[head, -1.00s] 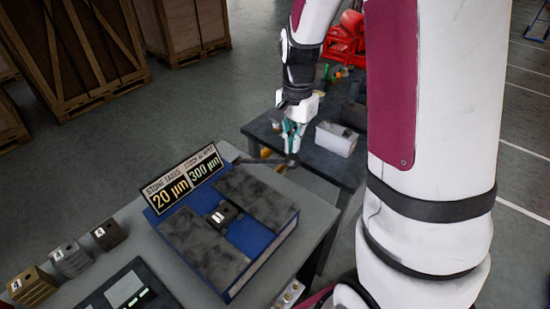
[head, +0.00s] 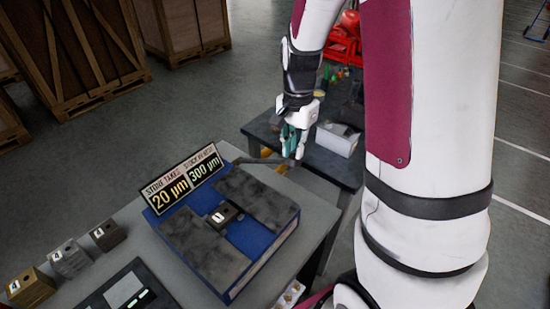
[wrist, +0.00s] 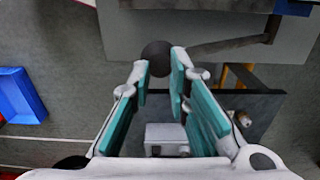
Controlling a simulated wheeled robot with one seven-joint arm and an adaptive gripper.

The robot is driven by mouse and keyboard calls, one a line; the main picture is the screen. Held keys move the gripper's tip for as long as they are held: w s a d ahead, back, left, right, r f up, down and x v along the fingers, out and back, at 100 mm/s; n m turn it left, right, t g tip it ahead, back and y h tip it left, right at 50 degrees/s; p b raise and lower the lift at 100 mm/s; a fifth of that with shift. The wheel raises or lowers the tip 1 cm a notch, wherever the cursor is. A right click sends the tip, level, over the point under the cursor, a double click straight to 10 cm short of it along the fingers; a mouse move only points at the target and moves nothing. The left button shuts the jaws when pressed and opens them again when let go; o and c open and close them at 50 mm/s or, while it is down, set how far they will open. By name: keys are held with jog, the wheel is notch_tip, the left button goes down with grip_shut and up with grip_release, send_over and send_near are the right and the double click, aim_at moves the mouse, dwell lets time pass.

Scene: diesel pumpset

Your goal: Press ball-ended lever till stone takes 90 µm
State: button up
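The ball-ended lever (head: 258,161) reaches out from the far edge of the bench in the head view. In the wrist view its dark ball (wrist: 157,56) shows at the tips of my fingers, and its rod (wrist: 230,43) runs off to the right. My gripper (head: 295,151) is open, with its teal-padded fingers (wrist: 159,68) on either side of the ball. Contact cannot be told. In the head view the fingers mostly hide the ball. The sign (head: 182,180) reads "stone takes 20 µm" beside 300 µm.
A blue block with dark plates (head: 270,232) fills the bench near the sign. Several small numbered blocks (head: 108,235) stand at left. A lower dark table (head: 325,170) with a white box (head: 337,139) lies behind the gripper. Wooden crates (head: 90,60) stand farther back.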

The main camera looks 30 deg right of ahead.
jog(key=shift+f, duration=1)
notch_tip(320, 180, down, 6)
jog(key=s+d+b, duration=0.1)
jog(key=s, duration=0.1)
jog(key=shift+s+b, duration=0.2)
jog(key=shift+b, duration=0.2)
jog(key=shift+r, duration=0.15)
jog(key=r+p, duration=0.1)
jog(key=r, duration=0.3)
jog(key=w+r+p, duration=0.1)
jog(key=r+p, duration=0.1)
jog(key=r, duration=0.2)
jog(key=w+a+r+p, duration=0.1)
jog(key=r+p, duration=0.1)
jog(key=r, duration=0.2)
jog(key=shift+w+r, duration=0.25)
dwell(0.8)
